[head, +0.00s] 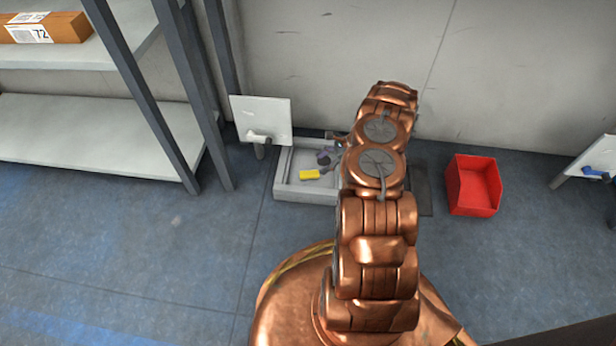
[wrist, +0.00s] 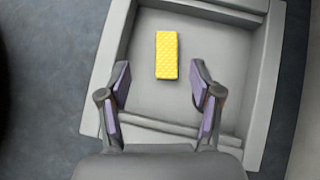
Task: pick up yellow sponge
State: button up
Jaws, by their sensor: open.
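The yellow sponge (head: 309,175) lies in a shallow grey tray (head: 304,195) on the floor. In the wrist view the sponge (wrist: 167,55) is a textured yellow block on the bare floor of the tray (wrist: 258,90). It lies lengthwise, up the picture. My gripper (wrist: 160,80) is open and empty, with its purple-padded fingers apart. The sponge lies just beyond the fingertips, roughly centred between them. In the head view my gripper (head: 331,158) is over the tray and partly hidden by my arm.
A red bin (head: 473,186) stands right of the tray. A white panel on a stand (head: 262,117) is behind the tray's left side, and another (head: 598,160) is at the far right. Grey shelving (head: 95,128) holds a brown box (head: 45,28) at the left.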

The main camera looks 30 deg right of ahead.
aim_at(310, 174)
jog(key=shift+s+d+f, duration=0.1)
jog(key=shift+d+f, duration=0.1)
jog(key=shift+f, duration=0.4)
jog(key=shift+s+d+f, duration=0.1)
jog(key=shift+d+f, duration=0.05)
jog(key=shift+f, duration=0.4)
jog(key=shift+w+a+f+b, duration=0.2)
jog(key=shift+f+b, duration=0.1)
jog(key=shift+b, duration=0.1)
jog(key=shift+m, duration=0.3)
jog(key=shift+w+d+b+x, duration=0.1)
jog(key=shift+w+b+x, duration=0.1)
jog(key=shift+b+x, duration=1)
jog(key=shift+w+d+b+x, duration=0.15)
jog(key=shift+b+x, duration=0.4)
jog(key=shift+x, duration=1.25)
jog(key=shift+w+a+f, duration=0.1)
jog(key=shift+a+f, duration=0.05)
jog(key=shift+a, duration=0.1)
jog(key=c, duration=0.9)
